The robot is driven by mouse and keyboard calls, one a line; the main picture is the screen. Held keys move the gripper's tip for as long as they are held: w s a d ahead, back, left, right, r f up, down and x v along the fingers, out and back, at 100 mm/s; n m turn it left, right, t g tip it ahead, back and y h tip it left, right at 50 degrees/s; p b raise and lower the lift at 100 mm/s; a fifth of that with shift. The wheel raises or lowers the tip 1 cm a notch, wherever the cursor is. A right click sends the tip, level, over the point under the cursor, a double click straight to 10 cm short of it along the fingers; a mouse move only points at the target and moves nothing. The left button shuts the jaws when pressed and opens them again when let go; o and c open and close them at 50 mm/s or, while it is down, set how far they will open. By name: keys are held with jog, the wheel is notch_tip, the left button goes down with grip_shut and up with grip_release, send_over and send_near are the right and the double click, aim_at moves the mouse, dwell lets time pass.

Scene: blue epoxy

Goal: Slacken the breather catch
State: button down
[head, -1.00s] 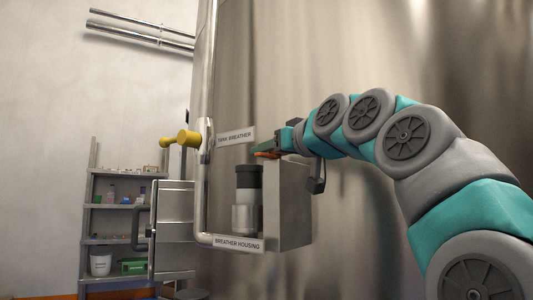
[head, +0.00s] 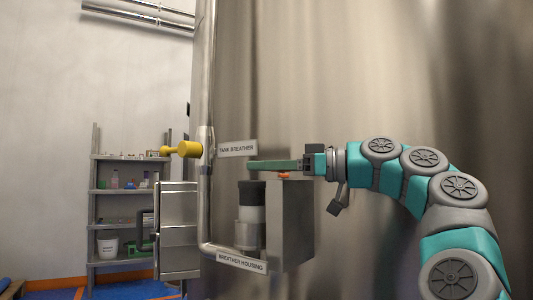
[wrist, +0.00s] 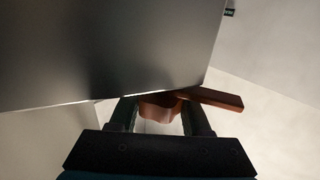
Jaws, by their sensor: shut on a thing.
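The breather catch is an orange-red piece (head: 284,175) on top of the grey breather housing (head: 291,225). In the wrist view the catch (wrist: 160,108) lies between my two fingers, with a longer red-brown bar (wrist: 212,97) reaching to the right. My gripper (head: 252,165) comes in level from the right, over the top of the housing. It is shut on the catch; its fingers hide part of it in the wrist view. The housing's front is open, and a canister with a black top and white band (head: 251,214) stands inside.
The housing's door (head: 178,230) stands open to the left. A vertical pipe (head: 205,90) with a yellow handle (head: 182,149) runs beside the housing. The large steel tank (head: 400,60) is behind. Shelves (head: 122,190) with bottles and a bucket stand at the far left.

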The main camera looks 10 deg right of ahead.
jog(key=shift+r+g, duration=0.1)
jog(key=shift+g, duration=0.2)
jog(key=shift+c, duration=1.8)
grip_release()
jog(key=v, duration=0.7)
jog(key=shift+s+d+p, duration=0.2)
jog(key=shift+d+p, duration=0.15)
